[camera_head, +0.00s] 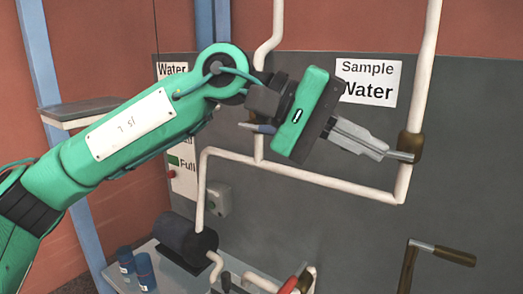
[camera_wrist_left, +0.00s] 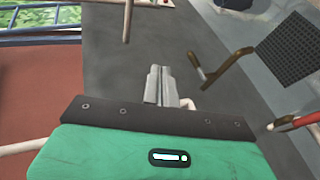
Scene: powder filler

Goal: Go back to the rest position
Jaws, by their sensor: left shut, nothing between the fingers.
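My left gripper (camera_head: 375,145) is at the end of the green arm that comes in from the left in the head view. Its fingers are shut with nothing between them and point right. In that picture the fingertips overlap the brown fitting on the white pipe; I cannot tell whether they touch it. In the left wrist view the shut fingers (camera_wrist_left: 162,88) stand over a grey surface. My right gripper is in neither view.
White pipes (camera_head: 300,175) run along the grey panel (camera_head: 465,150), under a "Sample Water" sign (camera_head: 367,80). A crank with a brown handle (camera_head: 455,256) is at lower right. A dark cylinder (camera_head: 186,238) and blue containers (camera_head: 145,270) stand at lower left.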

